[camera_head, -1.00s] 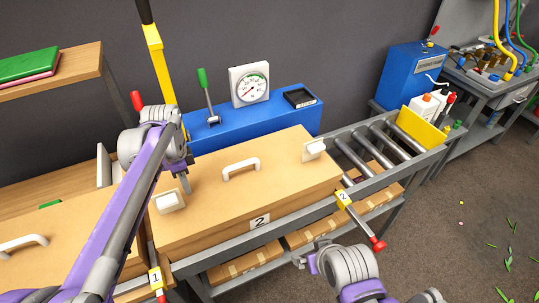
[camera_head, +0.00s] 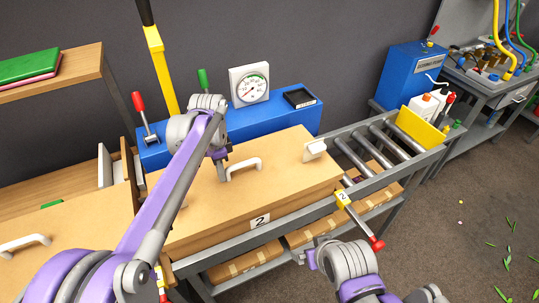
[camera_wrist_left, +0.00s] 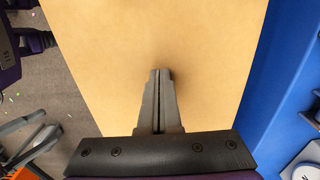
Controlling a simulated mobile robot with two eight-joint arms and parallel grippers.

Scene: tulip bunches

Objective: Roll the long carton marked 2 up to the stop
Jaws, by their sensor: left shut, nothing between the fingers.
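The long carton marked 2 (camera_head: 285,175) is tan, with a white handle (camera_head: 245,167) on top and a white corner piece (camera_head: 315,150) at its right end. It lies on the roller conveyor, with bare rollers between it and the yellow stop plate (camera_head: 416,131). My left gripper (camera_head: 222,176) is shut and empty over the carton's top, just left of the handle. In the left wrist view the shut fingers (camera_wrist_left: 160,74) point over the carton's plain tan top (camera_wrist_left: 110,60); I cannot tell whether they touch it. My right gripper (camera_head: 304,258) is in front of the conveyor; its jaws are unclear.
Another tan carton (camera_head: 75,225) with a white handle lies to the left, partly behind my left arm. A blue cabinet (camera_head: 270,120) with a gauge (camera_head: 249,84) stands behind.

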